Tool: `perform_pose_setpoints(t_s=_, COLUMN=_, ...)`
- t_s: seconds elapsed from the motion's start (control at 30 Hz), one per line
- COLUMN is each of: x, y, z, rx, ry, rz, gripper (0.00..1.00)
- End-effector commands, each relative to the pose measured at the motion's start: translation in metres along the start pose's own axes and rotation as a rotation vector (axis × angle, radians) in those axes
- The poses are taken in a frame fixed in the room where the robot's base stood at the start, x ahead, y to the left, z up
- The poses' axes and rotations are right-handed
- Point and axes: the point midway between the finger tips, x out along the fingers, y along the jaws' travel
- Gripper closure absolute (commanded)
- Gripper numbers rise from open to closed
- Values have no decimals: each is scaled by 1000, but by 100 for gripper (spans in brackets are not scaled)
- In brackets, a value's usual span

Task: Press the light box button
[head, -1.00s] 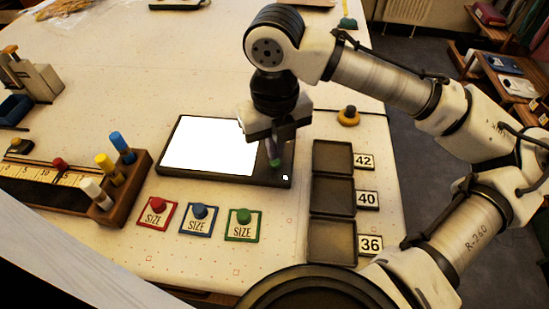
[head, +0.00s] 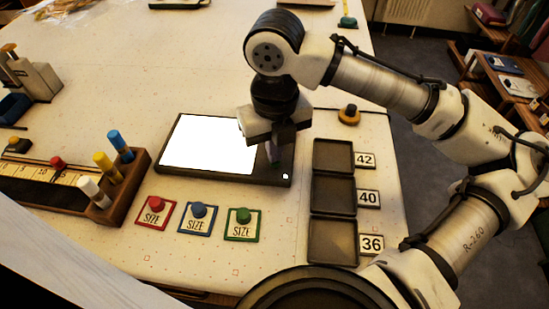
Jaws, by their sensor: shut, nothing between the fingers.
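The light box (head: 212,144) is a dark, flat frame with a bright white lit panel, lying in the middle of the table. Its dark right-hand strip has a small white spot (head: 285,176) near the lower right corner. My gripper (head: 275,158) is shut and empty, pointing down over this strip, just right of the lit panel. The fingers hide part of the strip, and I cannot make out a button beneath them. I cannot tell whether the tips touch the box.
Dark trays (head: 333,193) with number cards lie to the right. A wooden rack with coloured pegs (head: 118,184) stands left. The table behind the box is mostly clear.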

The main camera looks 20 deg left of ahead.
Motion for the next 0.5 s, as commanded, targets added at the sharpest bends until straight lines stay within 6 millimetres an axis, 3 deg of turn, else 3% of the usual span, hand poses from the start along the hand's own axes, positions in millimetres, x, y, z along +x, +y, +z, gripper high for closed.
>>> perform_pose_setpoints(t_s=0.5, x=6, y=0, z=0, rx=0, ry=1, rz=0, gripper=100)
